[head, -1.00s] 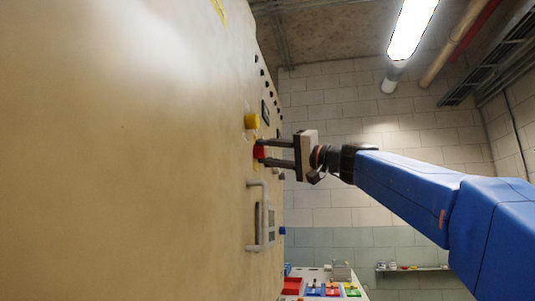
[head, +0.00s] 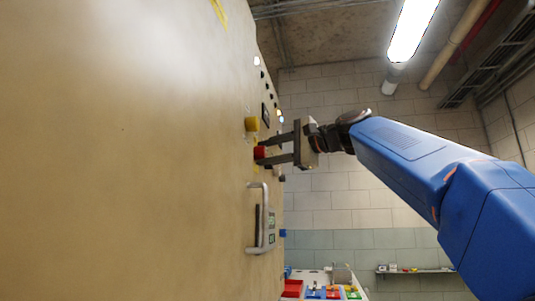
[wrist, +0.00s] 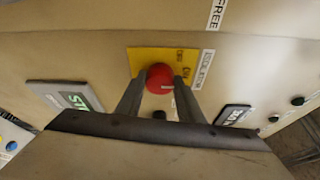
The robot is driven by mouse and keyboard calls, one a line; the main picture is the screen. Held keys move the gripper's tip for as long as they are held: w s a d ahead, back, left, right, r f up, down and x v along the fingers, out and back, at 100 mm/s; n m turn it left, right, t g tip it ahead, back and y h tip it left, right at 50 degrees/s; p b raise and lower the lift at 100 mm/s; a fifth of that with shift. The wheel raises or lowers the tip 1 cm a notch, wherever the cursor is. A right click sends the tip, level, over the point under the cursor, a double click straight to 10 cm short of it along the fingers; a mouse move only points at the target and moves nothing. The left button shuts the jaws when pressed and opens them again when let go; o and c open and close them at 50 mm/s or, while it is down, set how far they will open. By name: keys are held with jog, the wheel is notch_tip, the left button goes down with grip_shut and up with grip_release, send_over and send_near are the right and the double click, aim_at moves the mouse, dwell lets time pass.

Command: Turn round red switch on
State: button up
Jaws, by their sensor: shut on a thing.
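The round red switch (head: 260,152) sticks out from the tall beige panel (head: 130,150) in the head view. In the wrist view the red switch (wrist: 160,77) sits in front of a yellow label plate (wrist: 190,60) with partly readable "ON" lettering. My gripper (head: 264,153) reaches the switch from the right, with one finger above and one below it. In the wrist view my gripper (wrist: 160,93) has a finger on each side of the red knob and is shut on it. The exact finger contact is hard to see.
A blue knob (head: 283,233) is lower on the panel. A table with coloured bins (head: 325,293) stands at the bottom.

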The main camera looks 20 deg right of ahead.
jog(key=shift+m, duration=0.3)
jog(key=o, duration=1)
jog(key=shift+o, duration=0.2)
jog(key=shift+d, duration=0.1)
jog(key=v, duration=1.7)
jog(key=shift+s, duration=0.15)
